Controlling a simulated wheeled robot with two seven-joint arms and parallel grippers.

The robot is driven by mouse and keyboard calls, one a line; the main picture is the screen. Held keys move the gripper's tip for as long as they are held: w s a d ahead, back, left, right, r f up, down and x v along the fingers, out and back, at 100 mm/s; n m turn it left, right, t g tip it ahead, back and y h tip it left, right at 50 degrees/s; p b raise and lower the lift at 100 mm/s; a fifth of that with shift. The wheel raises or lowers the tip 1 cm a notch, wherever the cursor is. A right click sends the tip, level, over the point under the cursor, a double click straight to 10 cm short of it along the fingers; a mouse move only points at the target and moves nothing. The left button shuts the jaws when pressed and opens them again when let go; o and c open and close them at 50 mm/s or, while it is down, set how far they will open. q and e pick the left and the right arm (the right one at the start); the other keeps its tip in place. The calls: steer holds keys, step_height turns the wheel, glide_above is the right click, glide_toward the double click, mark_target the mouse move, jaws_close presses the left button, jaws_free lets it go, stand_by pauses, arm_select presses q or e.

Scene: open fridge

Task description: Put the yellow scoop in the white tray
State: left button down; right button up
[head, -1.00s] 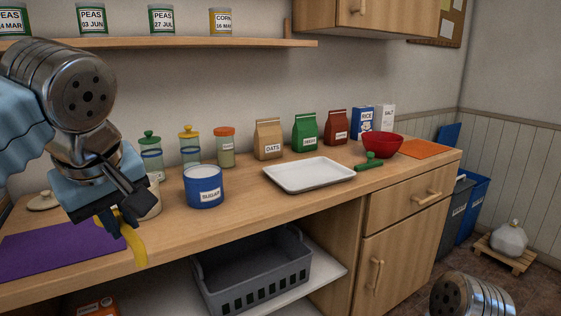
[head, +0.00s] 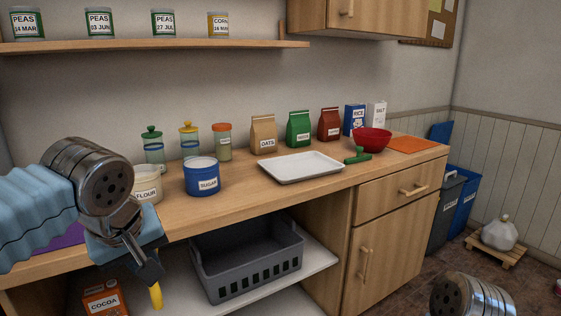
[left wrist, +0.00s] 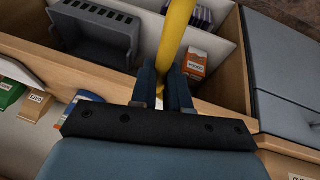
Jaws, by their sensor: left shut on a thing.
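The yellow scoop (head: 156,296) hangs from my left gripper (head: 150,270), which is shut on it in front of the counter, at the lower left of the head view. In the left wrist view the yellow scoop (left wrist: 176,30) passes between the two fingers of my left gripper (left wrist: 162,85) and runs out of the top of the frame. The white tray (head: 302,167) lies empty on the counter, to the right of and beyond my left gripper. Only part of my right arm shows at the bottom right of the head view; its fingers are out of frame.
A blue sugar canister (head: 201,177) and a flour canister (head: 146,185) stand between my left arm and the tray. A green scoop (head: 358,156) and a red bowl (head: 372,139) are right of the tray. A grey basket (head: 250,262) sits on the shelf below.

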arm_select(q)
steer(key=w+f+m+h, duration=0.1)
steer(key=w+f+m, duration=0.2)
steer(key=f, duration=1.3)
steer(key=w+d+f+m+h, duration=0.1)
steer(key=w+f+m, duration=0.3)
steer(key=f, duration=1.3)
steer(key=shift+w+d+g+h, duration=0.25)
steer(key=shift+w+h, duration=0.25)
steer(key=shift+w, duration=0.5)
